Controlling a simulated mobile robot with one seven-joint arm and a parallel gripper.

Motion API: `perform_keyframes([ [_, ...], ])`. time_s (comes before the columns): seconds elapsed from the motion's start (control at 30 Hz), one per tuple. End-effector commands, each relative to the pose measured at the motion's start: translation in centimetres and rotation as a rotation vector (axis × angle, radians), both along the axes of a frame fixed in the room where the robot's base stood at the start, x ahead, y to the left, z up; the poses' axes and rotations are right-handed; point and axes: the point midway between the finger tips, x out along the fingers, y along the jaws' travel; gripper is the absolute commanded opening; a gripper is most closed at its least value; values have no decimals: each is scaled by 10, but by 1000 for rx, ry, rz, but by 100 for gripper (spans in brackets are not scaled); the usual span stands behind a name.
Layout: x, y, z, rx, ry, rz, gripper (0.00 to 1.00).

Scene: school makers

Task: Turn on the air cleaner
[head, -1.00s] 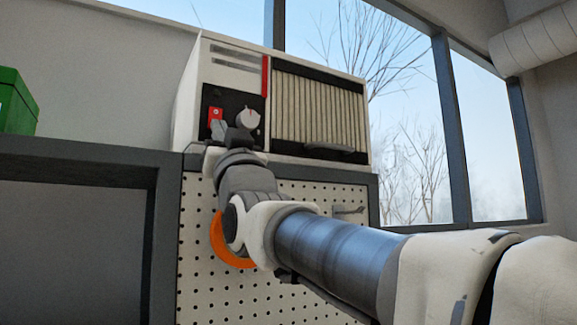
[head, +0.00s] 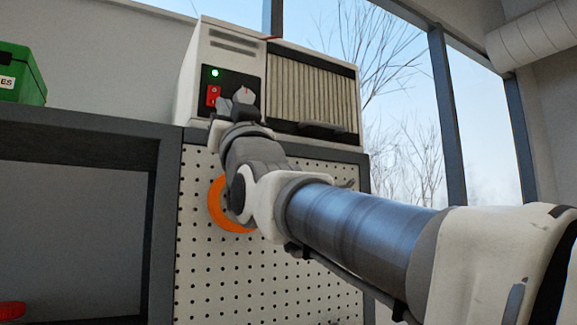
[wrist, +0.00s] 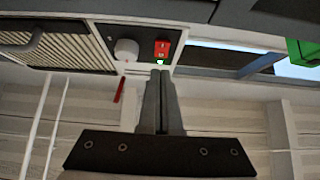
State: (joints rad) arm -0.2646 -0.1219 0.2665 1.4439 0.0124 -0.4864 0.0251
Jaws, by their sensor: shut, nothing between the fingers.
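The air cleaner (head: 228,55) is a white box with a pleated filter front and a dark control panel. A green light (head: 215,72) glows on the panel above a red switch (head: 213,95). A pale round knob (head: 243,96) is to the right of the switch. The wrist view also shows the switch (wrist: 162,46), the knob (wrist: 126,50) and the lit green light (wrist: 160,62). My gripper (wrist: 160,74) is shut and empty, its tips close to the light and switch; contact cannot be told. In the head view my gripper (head: 224,106) is just below the switch.
The cleaner stands on a grey-framed bench with a pegboard front (head: 200,260). A red strip (head: 270,38) sticks out from its front. A green bin (head: 22,75) stands left, and an orange ring (head: 222,212) hangs behind my arm. Windows are at right.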

Motion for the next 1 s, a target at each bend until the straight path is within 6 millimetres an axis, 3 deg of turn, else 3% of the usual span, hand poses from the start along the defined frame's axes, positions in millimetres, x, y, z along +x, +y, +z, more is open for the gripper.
perform_keyframes([
  [0.03,-3,-2,-11,0,-1,-1,0],
  [0.5,-29,-18,-50,1,-1,0,0],
  [1.0,-42,-26,-64,0,0,0,0],
])
